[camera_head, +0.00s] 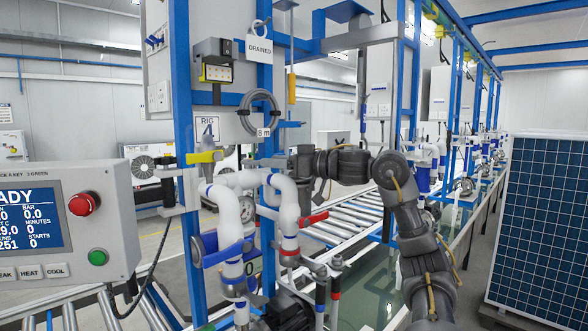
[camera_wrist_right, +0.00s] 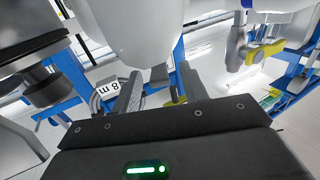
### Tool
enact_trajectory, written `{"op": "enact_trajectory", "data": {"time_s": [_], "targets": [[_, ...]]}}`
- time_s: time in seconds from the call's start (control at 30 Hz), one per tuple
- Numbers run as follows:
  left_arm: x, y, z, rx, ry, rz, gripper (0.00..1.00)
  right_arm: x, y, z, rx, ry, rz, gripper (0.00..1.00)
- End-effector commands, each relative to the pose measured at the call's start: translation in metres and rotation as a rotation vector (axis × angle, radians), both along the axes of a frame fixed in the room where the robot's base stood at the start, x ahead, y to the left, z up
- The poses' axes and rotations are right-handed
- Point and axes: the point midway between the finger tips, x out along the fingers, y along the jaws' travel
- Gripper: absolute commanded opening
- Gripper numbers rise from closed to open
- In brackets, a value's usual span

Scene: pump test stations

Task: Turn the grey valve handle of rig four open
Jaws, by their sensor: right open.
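Rig four is marked by its sign (camera_head: 208,129) on the blue frame. Its white pipes (camera_head: 228,208) curve down beside the frame. A small grey part (camera_head: 337,262) shows low on the right of the pipes; I cannot tell whether it is the grey valve handle. My right gripper (camera_head: 262,163) reaches in from the right at the height of the pipe tops, fingers pointing left. In the right wrist view the two fingers (camera_wrist_right: 160,90) are apart, with a white pipe (camera_wrist_right: 135,30) just beyond them. I see no grey handle held between them. My left gripper is out of view.
A hose coil (camera_head: 260,112) and a "DRAINED" tag (camera_head: 259,47) hang above. A control panel (camera_head: 75,225) stands left, a solar panel (camera_head: 540,215) right.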

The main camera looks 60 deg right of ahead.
Motion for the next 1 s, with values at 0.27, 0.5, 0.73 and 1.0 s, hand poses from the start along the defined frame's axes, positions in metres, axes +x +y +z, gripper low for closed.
{"op": "enact_trajectory", "data": {"time_s": [0.27, 0.5, 0.73, 1.0], "targets": [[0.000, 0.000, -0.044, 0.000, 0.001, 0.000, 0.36, -0.055, -0.010, -0.006, -0.001, -0.004, -0.001, 0.43], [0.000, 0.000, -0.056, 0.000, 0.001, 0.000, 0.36, -0.083, -0.015, -0.003, 0.000, -0.001, -0.001, 0.43], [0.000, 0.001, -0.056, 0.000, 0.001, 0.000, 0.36, -0.087, -0.016, -0.001, 0.001, 0.001, 0.000, 0.43], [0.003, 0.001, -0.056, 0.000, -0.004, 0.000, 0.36, -0.085, -0.017, -0.003, 0.003, 0.002, 0.001, 0.22]]}}
